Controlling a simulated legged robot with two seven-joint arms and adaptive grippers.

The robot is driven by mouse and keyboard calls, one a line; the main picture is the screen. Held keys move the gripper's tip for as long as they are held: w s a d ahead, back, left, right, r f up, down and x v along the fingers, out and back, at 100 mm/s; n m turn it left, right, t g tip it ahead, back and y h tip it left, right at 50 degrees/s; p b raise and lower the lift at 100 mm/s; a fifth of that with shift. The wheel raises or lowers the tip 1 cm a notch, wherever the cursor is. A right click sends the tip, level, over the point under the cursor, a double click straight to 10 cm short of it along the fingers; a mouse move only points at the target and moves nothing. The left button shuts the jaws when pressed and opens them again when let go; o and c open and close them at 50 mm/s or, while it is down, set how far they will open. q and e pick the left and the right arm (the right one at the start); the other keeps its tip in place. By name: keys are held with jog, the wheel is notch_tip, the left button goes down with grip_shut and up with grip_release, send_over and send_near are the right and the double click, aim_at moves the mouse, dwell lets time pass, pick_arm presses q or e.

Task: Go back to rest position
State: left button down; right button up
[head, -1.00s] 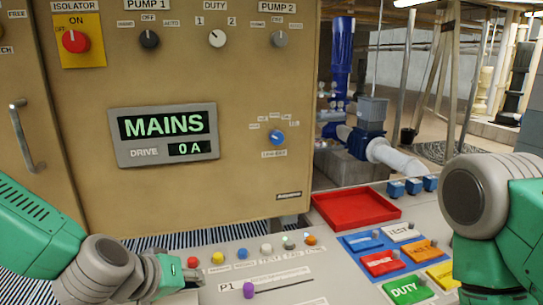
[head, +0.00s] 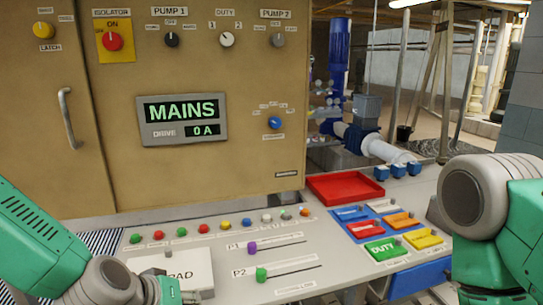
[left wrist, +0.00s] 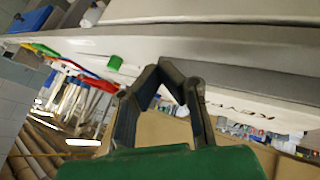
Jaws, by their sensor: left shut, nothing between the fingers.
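My left arm comes in from the lower left of the head view. Its gripper (head: 172,291) is at the bottom edge, low beside the white keypad box (head: 190,272) on the console, partly cut off by the frame. In the left wrist view the dark fingers (left wrist: 172,75) are closed together with nothing between them, in front of the pale console surface. My right arm stands at the right of the head view, its big grey joint over the console's right end. The right gripper itself does not show.
The console (head: 340,260) carries a row of coloured buttons, a purple slider (head: 252,247), a green slider (head: 261,274), a red tray (head: 345,187) and coloured labelled blocks (head: 382,250). The tan cabinet (head: 240,170) with a MAINS display (head: 182,119) stands behind. Blue pumps and pipes stand farther back.

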pick_arm(q)
jog(key=s+a+f+m+g+y+b, duration=0.1)
jog(key=s+a+f, duration=0.5)
jog(key=s+f, duration=0.7)
jog(key=s+a+f+m+g+y+b, duration=0.2)
jog(key=s+a+f+g+b, duration=0.3)
jog(key=s+f, duration=0.8)
jog(key=shift+a+f+g+y+b, duration=0.3)
jog(key=shift+a+f+y+b, duration=0.15)
jog(key=shift+a+f+y, duration=0.35)
